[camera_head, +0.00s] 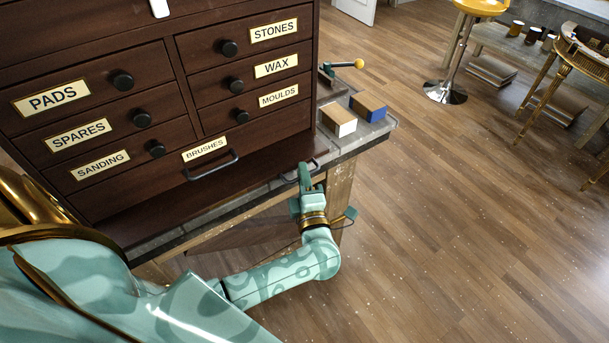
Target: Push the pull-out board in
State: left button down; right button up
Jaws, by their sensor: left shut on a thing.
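The pull-out board (200,209) is a dark brown wooden slab at the foot of the dark drawer chest, and it sticks out in front of the drawers. A dark bar handle (288,179) shows near its right end. My left gripper (305,173) is at this handle, shut on it, with its fingers covering part of the bar. The mint-green arm reaches in from the lower left. My right gripper is out of view.
The chest has labelled drawers with round knobs, and a BRUSHES drawer (165,180) with a bar handle sits just above the board.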

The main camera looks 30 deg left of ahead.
aim_at(295, 168)
pick_arm(q)
jog(key=a, duration=0.1)
jog(key=w+a, duration=0.1)
jog(key=a, duration=0.1)
jog(key=shift+w+a+r, duration=0.3)
jog(key=shift+a+r, duration=0.05)
jog(key=shift+r, duration=0.15)
jog(key=shift+w+a, duration=0.1)
jog(key=shift+a, duration=0.05)
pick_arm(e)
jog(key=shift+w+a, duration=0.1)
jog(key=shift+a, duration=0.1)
pick_arm(q)
jog(key=c, duration=1.9)
grip_release()
jog(key=shift+a, duration=0.15)
jog(key=o, duration=0.4)
jog(key=shift+c, duration=0.2)
jog(key=shift+d+f, duration=0.2)
jog(key=shift+f, duration=0.2)
